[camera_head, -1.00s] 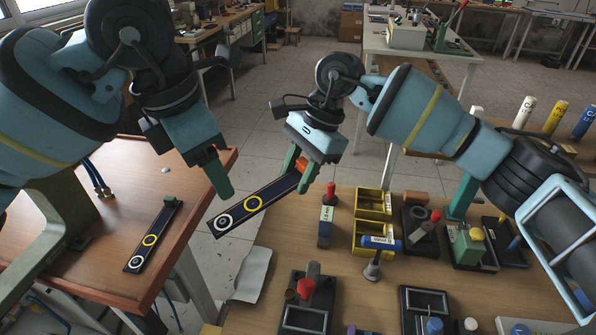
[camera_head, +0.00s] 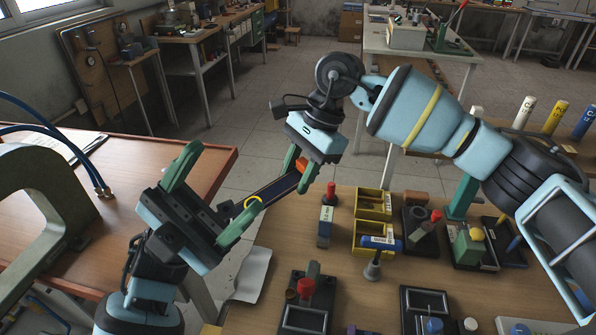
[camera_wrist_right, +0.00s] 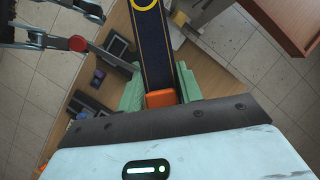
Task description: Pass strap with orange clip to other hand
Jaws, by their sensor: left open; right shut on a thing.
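The dark strap (camera_head: 276,190) hangs in the air between my two arms, slanting down to the left. Its orange clip (camera_head: 301,164) is at the upper right end, between the green fingers of my right gripper (camera_head: 299,171), which is shut on it. The clip (camera_wrist_right: 160,98) and strap (camera_wrist_right: 156,50) also show in the right wrist view. A yellow ring (camera_head: 252,201) marks the strap; its lower end is hidden behind my left gripper. My left gripper (camera_head: 212,196) is open, its fingers spread wide, with the lower finger overlapping the strap in view. I cannot tell whether they touch.
The wooden bench (camera_head: 340,262) on the right holds yellow bins (camera_head: 373,205), a red-topped part (camera_head: 327,215) and several fixtures. A brown table (camera_head: 140,150) with blue hoses stands left. A floor gap lies between them.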

